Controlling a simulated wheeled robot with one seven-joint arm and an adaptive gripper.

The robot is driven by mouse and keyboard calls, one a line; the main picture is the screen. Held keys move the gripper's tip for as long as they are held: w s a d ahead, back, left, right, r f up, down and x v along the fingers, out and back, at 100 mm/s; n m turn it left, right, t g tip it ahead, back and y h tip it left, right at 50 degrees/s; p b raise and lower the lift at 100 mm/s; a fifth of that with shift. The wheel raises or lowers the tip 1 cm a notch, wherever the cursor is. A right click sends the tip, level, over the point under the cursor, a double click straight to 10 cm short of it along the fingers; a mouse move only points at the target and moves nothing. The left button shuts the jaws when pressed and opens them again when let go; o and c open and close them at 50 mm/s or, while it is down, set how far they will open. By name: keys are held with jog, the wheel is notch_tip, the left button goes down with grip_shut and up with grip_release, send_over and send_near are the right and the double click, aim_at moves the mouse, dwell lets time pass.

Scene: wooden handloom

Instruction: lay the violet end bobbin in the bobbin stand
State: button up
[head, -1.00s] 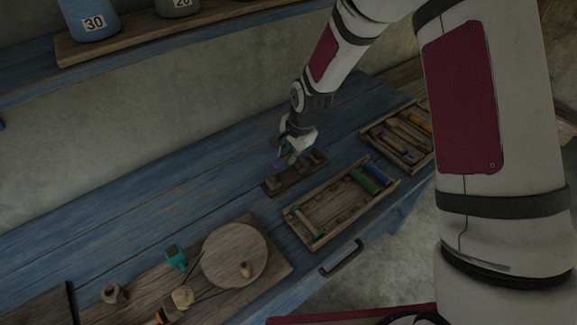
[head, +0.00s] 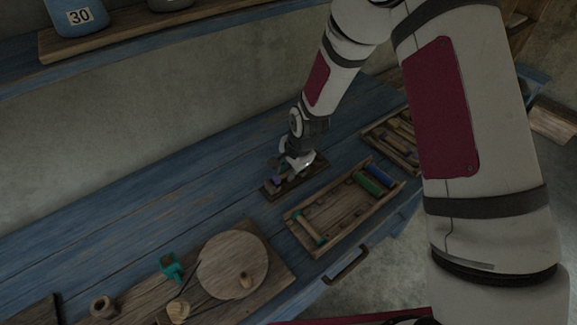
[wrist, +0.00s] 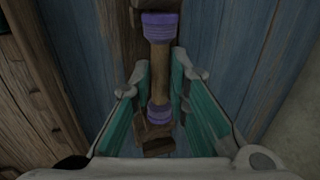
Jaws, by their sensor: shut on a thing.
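The violet end bobbin (wrist: 160,62) has a brown wooden shaft and a violet band at each end. My gripper (wrist: 161,85) is shut on its shaft, with a teal-lined finger on either side. In the head view one violet end (head: 276,182) shows beside my gripper (head: 289,174), low over the bobbin stand. The bobbin stand (head: 311,174) is a dark wooden base with upright blocks on the blue bench. In the wrist view a stand block (wrist: 158,146) shows by the bobbin's near end. I cannot tell whether the bobbin rests in the stand.
A wooden tray (head: 325,246) with green and blue bobbins lies right of the stand, and another tray of bobbins (head: 372,132) lies behind it. A board with a round disc (head: 232,264) is at the front. The blue bench (head: 150,210) is clear to the left.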

jog(key=shift+f, duration=0.15)
jog(key=o, duration=0.9)
jog(key=v, duration=1.2)
jog(key=shift+a, duration=0.1)
